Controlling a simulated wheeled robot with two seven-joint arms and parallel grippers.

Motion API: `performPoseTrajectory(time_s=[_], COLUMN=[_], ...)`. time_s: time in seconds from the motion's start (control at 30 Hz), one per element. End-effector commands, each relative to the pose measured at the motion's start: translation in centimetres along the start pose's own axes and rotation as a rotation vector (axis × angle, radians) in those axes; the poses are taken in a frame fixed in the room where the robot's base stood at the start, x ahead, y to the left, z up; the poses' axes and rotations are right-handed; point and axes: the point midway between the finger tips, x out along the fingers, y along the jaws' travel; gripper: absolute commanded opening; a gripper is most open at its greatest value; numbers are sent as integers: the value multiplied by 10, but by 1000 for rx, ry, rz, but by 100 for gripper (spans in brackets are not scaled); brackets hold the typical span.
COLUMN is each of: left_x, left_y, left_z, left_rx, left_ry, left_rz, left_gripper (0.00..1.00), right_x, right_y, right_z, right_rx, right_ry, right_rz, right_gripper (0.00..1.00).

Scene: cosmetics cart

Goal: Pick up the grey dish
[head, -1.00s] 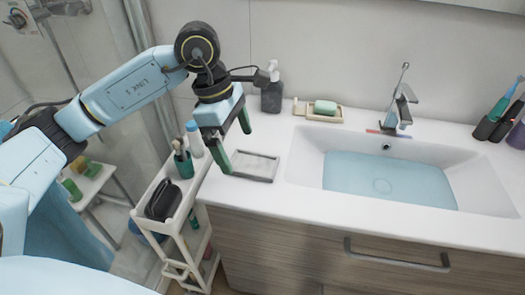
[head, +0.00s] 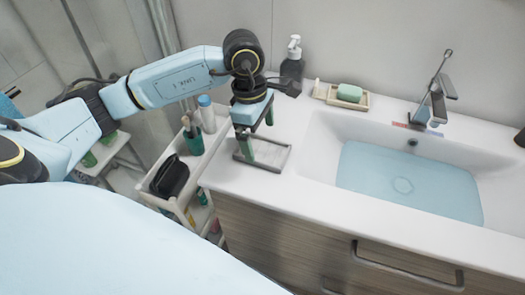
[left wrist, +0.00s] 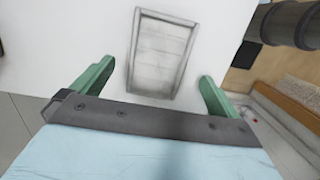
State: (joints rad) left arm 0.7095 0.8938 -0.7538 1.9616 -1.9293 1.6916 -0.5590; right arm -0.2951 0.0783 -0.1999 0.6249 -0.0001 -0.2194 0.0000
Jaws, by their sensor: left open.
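The grey dish (head: 279,165) is a shallow rectangular tray lying flat on the white counter, left of the sink. In the left wrist view the dish (left wrist: 183,52) lies just ahead of the fingers, its near end between them in the picture. My left gripper (head: 258,134) is open and empty, over the dish's left and back part, hiding some of it. In the left wrist view its two green fingers (left wrist: 155,85) are spread wider than the dish. I cannot tell the height left between the fingertips and the dish. My right gripper is not in view.
A soap dispenser (head: 292,62) and a wooden dish with green soap (head: 349,92) stand at the back. The sink (head: 410,180) holds blue water at the right. A white cart (head: 190,190) with bottles and a black case stands left of the counter.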

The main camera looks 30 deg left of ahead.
Motion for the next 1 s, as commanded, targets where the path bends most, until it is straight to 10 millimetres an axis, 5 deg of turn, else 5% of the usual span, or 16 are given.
performPoseTrajectory(time_s=[0.23, 0.53, 0.9, 1.0], left_x=[36, 40, 39, 39], left_y=[1, 2, 2, 2], left_z=[-2, -2, -2, -2], left_rx=[0, 1, 1, 1], left_ry=[1, 1, 1, 1], left_rz=[-4, -1, 0, 0], left_gripper=[100, 100, 53, 53], right_x=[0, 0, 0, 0], right_y=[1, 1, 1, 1], right_z=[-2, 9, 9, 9], right_rx=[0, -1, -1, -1], right_ry=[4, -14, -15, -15], right_rz=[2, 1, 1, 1], right_gripper=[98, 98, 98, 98])
